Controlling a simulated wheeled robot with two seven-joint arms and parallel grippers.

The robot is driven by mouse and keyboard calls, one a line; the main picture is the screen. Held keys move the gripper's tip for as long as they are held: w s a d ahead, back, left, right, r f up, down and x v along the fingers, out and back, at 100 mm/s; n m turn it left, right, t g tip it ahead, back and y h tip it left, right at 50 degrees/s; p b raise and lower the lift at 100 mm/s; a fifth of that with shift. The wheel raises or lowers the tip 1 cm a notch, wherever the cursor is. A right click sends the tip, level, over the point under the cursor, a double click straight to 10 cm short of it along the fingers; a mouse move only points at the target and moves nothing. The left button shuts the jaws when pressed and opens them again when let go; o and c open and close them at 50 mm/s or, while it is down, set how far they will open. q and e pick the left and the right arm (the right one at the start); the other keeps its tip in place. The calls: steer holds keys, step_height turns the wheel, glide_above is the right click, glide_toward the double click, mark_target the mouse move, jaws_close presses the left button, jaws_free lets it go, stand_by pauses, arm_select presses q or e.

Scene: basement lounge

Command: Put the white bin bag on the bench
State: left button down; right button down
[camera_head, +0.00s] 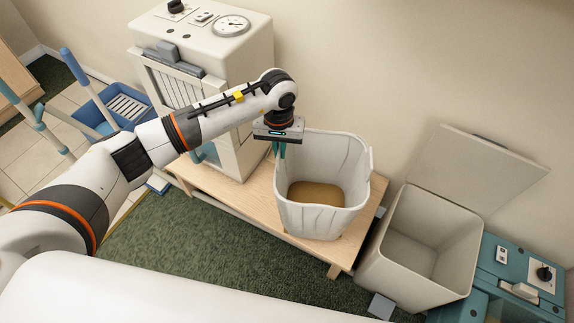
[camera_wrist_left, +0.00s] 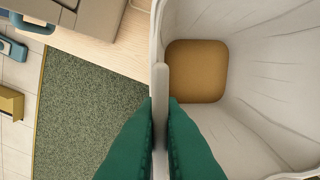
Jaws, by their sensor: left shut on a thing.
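The white bin bag (camera_head: 322,220) stands open and upright on the right end of the wooden bench (camera_head: 253,205). A brown bottom shows inside it. My left gripper (camera_head: 279,150) is at the bag's left rim, shut on it. In the left wrist view the two green fingers (camera_wrist_left: 160,125) pinch the rim of the bag (camera_wrist_left: 245,100), one finger outside and one inside. My right gripper is in neither view.
An open grey bin (camera_head: 412,255) with its lid raised stands right of the bench. A cream machine with a dial (camera_head: 205,45) stands on the bench's left part. A blue bucket (camera_head: 115,108) is at the left. A teal unit (camera_head: 525,275) is at the far right. Green carpet (camera_head: 190,235) lies in front.

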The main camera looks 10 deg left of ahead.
arm_select(q)
steer(key=shift+w+f, duration=0.1)
steer(key=shift+f, duration=2.05)
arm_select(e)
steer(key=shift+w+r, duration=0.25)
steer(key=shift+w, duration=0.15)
